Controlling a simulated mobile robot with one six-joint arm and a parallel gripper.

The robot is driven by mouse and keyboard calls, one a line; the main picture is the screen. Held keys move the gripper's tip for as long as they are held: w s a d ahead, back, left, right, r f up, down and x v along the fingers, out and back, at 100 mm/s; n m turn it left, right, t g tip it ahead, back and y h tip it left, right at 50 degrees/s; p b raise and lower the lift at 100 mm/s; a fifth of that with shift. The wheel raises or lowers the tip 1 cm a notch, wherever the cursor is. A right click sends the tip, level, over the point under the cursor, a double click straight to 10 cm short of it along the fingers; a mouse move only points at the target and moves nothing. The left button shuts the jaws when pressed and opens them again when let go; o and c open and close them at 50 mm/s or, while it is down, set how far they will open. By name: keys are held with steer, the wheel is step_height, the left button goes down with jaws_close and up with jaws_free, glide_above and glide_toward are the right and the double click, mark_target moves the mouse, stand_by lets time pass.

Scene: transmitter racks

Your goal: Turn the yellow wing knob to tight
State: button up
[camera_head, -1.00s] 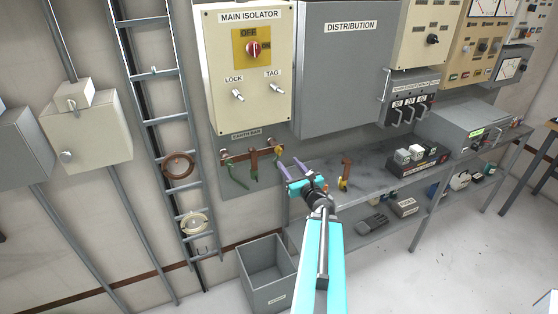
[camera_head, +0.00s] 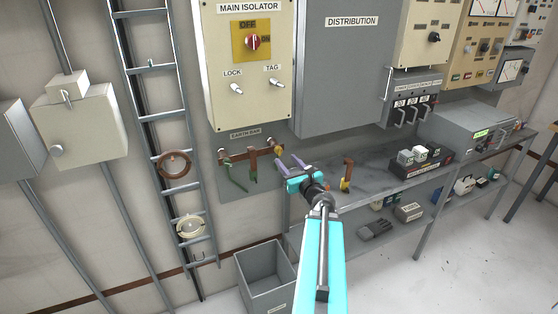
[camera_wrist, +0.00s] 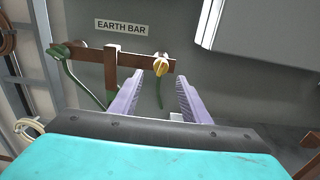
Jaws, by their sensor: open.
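The yellow wing knob (camera_wrist: 160,66) is at the right end of the brown earth bar (camera_wrist: 90,55), on the wall panel under the EARTH BAR label. In the head view the knob (camera_head: 279,149) is small, just beyond my fingertips. My gripper (camera_head: 287,162) is open, its two purple fingers pointing at the bar. In the wrist view the knob appears between and just above the fingertips of my gripper (camera_wrist: 160,80), with nothing held. I cannot tell the remaining distance. A green cable hangs below the knob, its lower end partly hidden.
A brown strap (camera_wrist: 111,72) crosses the bar left of the knob, and a green clamp (camera_wrist: 59,52) is at its left end. The grey distribution cabinet (camera_head: 345,75) overhangs at upper right. A bench (camera_head: 375,185) stands right of my arm, and an open grey bin (camera_head: 262,285) is below.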

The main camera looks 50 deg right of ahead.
mark_target(280, 153)
steer(key=b, duration=0.3)
steer(key=shift+w+d+f, duration=0.1)
steer(key=shift+w, duration=0.2)
steer(key=shift+p+x, duration=0.65)
steer(key=shift+x, duration=2.15)
steer(key=c, duration=1)
steer(key=shift+s+a, duration=0.1)
steer(key=shift+a, duration=0.25)
steer(key=shift+c, duration=0.3)
steer(key=shift+d, duration=0.25)
steer(key=shift+r, duration=0.25)
